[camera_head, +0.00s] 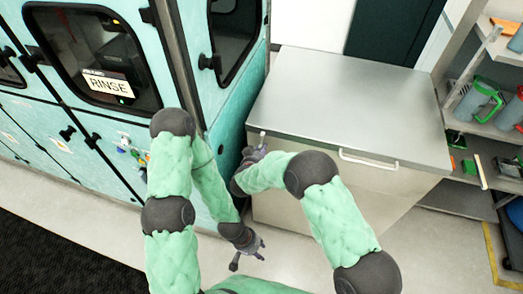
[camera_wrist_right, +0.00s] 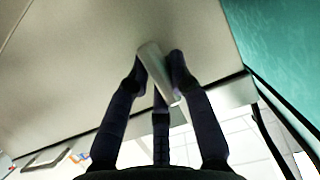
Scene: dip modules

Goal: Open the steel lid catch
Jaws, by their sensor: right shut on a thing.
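The steel lid catch (camera_wrist_right: 157,70) is a pale metal lever on the front face of a steel cabinet. In the right wrist view it stands between the dark fingers of my right gripper (camera_wrist_right: 158,72), which is shut on it. In the head view the catch (camera_head: 262,135) shows as a small upright tip above my right gripper (camera_head: 257,150), near the cabinet's front left corner. The steel lid (camera_head: 345,100) lies flat and closed on the cabinet (camera_head: 290,205). My left gripper (camera_head: 248,259) hangs low over the floor with its fingers spread, empty.
A teal machine (camera_head: 230,120) with a RINSE window stands close on the left. A bar handle (camera_head: 368,160) runs along the cabinet's front right edge. Shelves (camera_head: 487,125) with jugs stand at the right. The pale floor in front of the cabinet is clear.

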